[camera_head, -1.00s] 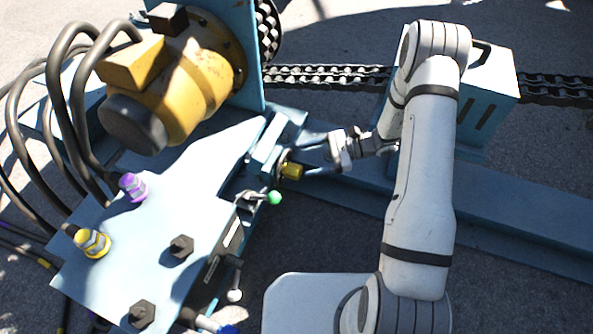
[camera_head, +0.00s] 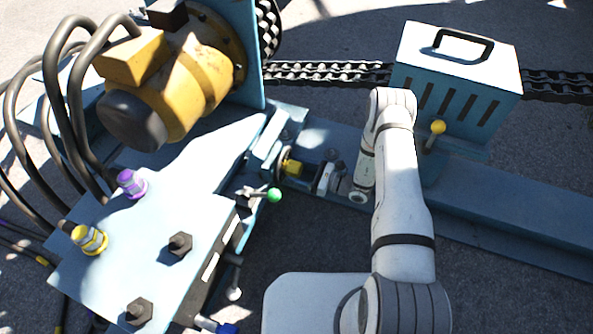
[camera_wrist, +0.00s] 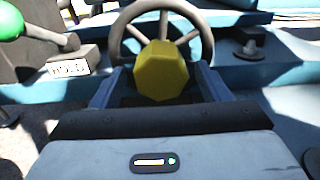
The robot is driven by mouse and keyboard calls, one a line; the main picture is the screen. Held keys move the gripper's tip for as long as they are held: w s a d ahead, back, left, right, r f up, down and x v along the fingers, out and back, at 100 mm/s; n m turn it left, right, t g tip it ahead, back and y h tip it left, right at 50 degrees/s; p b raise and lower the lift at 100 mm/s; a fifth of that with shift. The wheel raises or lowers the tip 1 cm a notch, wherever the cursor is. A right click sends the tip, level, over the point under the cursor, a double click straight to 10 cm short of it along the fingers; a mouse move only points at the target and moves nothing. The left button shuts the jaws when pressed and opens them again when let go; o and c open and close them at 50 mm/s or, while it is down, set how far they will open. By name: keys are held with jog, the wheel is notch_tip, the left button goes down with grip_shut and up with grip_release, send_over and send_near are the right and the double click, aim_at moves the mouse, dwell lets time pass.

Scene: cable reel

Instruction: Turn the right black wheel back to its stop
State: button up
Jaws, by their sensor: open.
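A black spoked wheel (camera_wrist: 161,32) with a yellow faceted hub (camera_wrist: 160,73) stands in front of my gripper in the wrist view. In the head view the wheel (camera_head: 283,160) shows nearly edge-on at the end of the blue beam, with its hub (camera_head: 293,168) facing right. My gripper (camera_wrist: 158,82) is open, with one blue finger on each side of the hub. I cannot tell whether the fingers touch it. In the head view my gripper (camera_head: 312,176) is level with the hub, its fingers hard to make out. The wheel's lower part is hidden in the wrist view.
A green-knobbed lever (camera_head: 274,195) stands close to the wheel, below and left. A blue slotted box (camera_head: 455,75) and a yellow-knobbed lever (camera_head: 437,128) are right of my arm. A yellow motor (camera_head: 185,85), hoses (camera_head: 60,100) and a blue plate (camera_head: 140,240) lie left.

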jog(key=shift+x, duration=0.95)
jog(key=shift+c, duration=0.2)
jog(key=c, duration=1.2)
jog(key=shift+d, duration=0.2)
jog(key=shift+c, duration=0.4)
